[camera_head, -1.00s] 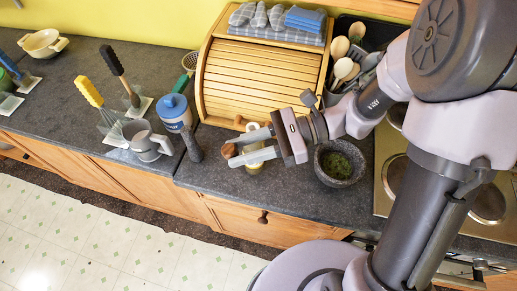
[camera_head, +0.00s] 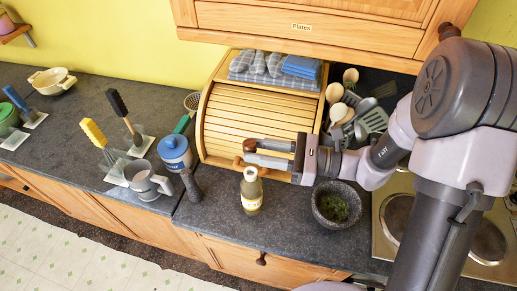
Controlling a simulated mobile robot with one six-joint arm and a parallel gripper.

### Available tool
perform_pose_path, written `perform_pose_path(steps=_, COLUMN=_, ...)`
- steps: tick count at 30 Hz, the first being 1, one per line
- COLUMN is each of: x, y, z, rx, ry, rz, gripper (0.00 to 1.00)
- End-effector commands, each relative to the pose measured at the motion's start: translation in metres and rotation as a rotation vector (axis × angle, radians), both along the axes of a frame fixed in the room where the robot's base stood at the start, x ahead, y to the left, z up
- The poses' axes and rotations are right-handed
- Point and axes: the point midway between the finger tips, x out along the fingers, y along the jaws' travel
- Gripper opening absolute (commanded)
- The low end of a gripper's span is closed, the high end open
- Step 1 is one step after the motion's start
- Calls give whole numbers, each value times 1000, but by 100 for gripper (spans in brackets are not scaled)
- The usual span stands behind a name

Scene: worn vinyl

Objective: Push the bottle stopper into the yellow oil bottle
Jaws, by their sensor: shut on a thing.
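The yellow oil bottle (camera_head: 251,192) stands upright on the dark counter, in front of the roll-top box. It has a pale label, and its neck is just below my gripper. I cannot tell whether the stopper touches the bottle's mouth.
The wooden roll-top box (camera_head: 250,108) is close behind my gripper. A stone bowl of herbs (camera_head: 323,215) is to the right. The counter in front is narrow.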

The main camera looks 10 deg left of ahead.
Motion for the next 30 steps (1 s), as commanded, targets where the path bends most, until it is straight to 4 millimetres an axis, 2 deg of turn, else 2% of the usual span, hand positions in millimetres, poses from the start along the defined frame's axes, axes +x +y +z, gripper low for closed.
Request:
perform_pose_path(steps=23, x=0, y=0, z=-57, rx=0, ry=0, rz=1, gripper=0)
perform_pose_path(steps=30, x=0, y=0, z=-55, rx=0, ry=0, rz=1, gripper=0)
